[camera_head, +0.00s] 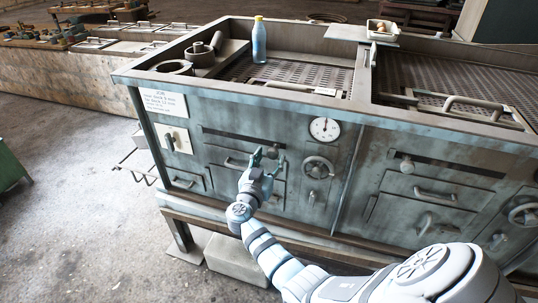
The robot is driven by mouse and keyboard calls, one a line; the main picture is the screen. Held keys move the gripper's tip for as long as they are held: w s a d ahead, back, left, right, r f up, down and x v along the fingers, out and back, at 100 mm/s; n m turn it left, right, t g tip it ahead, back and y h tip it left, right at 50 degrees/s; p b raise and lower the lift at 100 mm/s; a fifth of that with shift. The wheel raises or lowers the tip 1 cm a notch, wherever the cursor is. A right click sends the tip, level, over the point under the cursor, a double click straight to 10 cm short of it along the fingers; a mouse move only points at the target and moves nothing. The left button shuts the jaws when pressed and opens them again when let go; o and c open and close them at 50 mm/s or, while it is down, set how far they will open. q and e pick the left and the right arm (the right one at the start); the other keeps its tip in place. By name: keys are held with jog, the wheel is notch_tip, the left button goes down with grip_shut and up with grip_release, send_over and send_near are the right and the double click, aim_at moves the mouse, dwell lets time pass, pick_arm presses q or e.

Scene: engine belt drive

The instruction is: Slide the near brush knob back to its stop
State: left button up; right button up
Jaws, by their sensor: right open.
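A dark slot (232,136) runs across the upper front panel of the left-hand cabinet. A small round knob (272,152) shows at the right end of this slot. My right gripper (268,159) is open in front of the panel, with its fingertips on either side of this knob. I cannot tell whether the fingers touch it. A similar knob (406,165) sits on the slot of the right-hand cabinet, with no gripper near it. My left gripper is not in view.
A dial gauge (324,128) and a handwheel (318,167) are right of my gripper. A drawer handle (236,162) is left of it. A blue bottle (259,40) stands on top. A grey block (236,258) lies on the floor below.

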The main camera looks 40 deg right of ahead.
aim_at(272, 155)
jog(key=x, duration=0.3)
jog(key=shift+f+b, duration=0.15)
jog(key=shift+b, duration=0.25)
jog(key=shift+d, duration=0.15)
jog(key=shift+s+r, duration=0.1)
jog(key=shift+r, duration=0.2)
jog(key=shift+c, duration=1)
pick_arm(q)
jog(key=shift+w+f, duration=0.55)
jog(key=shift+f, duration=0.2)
pick_arm(e)
grip_shut()
